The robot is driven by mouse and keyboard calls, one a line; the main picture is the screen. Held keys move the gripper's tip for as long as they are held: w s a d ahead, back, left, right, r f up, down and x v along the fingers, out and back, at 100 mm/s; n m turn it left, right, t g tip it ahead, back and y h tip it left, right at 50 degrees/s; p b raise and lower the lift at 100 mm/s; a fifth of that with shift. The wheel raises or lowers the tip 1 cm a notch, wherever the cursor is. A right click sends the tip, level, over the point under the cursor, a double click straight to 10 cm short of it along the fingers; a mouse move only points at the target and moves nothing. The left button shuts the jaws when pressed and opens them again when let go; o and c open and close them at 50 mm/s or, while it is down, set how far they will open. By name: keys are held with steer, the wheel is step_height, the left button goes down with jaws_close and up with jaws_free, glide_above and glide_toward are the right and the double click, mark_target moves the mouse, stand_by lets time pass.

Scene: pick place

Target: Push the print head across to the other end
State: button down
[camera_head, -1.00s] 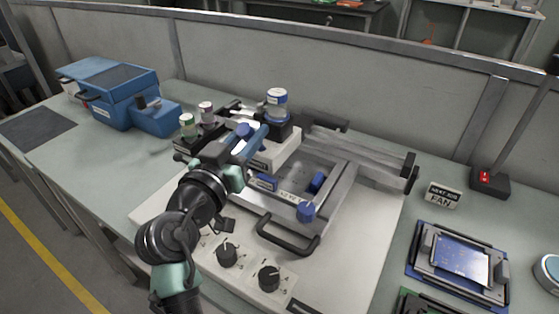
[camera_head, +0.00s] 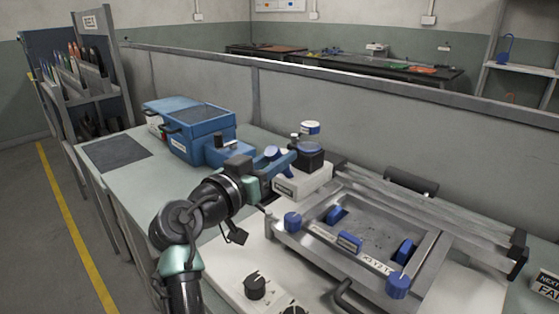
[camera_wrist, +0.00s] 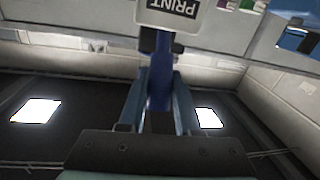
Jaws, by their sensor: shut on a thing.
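The print head (camera_head: 303,181) is a white block with a black block and a blue-topped part above it, at the left end of the rails (camera_head: 430,215). Its white PRINT label (camera_wrist: 168,14) shows upside down at the top of the wrist view. My gripper (camera_head: 275,165) is at the left of the print head, with blue fingers. In the wrist view my gripper (camera_wrist: 160,95) is shut on a dark blue upright handle (camera_wrist: 160,68) below the label. The exact contact is partly hidden by the fingers.
A metal frame (camera_head: 436,262) with several blue knobs lies right of the print head. A blue machine (camera_head: 190,125) stands at the left, near a dark mat (camera_head: 113,151). A low partition (camera_head: 330,110) runs behind. Black dials (camera_head: 255,287) are in front.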

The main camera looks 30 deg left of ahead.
steer(key=shift+a, duration=0.3)
steer(key=c, duration=0.6)
jaws_free()
steer(key=shift+a, duration=0.1)
steer(key=s+a, duration=0.1)
steer(key=s, duration=1.1)
steer(key=shift+s+a, duration=0.35)
steer(key=shift+s, duration=0.05)
